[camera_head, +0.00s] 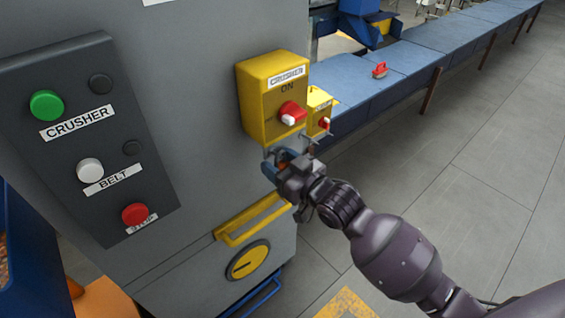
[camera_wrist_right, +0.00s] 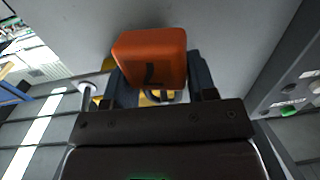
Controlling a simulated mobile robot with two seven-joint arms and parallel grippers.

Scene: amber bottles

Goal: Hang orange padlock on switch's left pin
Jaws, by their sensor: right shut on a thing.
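The orange padlock (camera_wrist_right: 150,57) shows large in the right wrist view, between the fingers of my right gripper (camera_wrist_right: 152,85). In the head view my right gripper (camera_head: 277,168) is shut on it, just below the yellow crusher switch box (camera_head: 258,107), and hides most of the padlock. The switch has a red and white knob (camera_head: 291,113) and an "ON" label. Small pins seem to stick out under the box, but the left pin is too small to make out clearly. I cannot tell whether the padlock touches a pin. My left gripper is not in view.
A dark panel (camera_head: 85,135) with green, white and red buttons is at left on the grey cabinet. A second yellow switch box (camera_head: 318,108) is just behind the first. A yellow handle (camera_head: 252,219) is below. A blue conveyor (camera_head: 400,68) carries a small red item (camera_head: 379,70).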

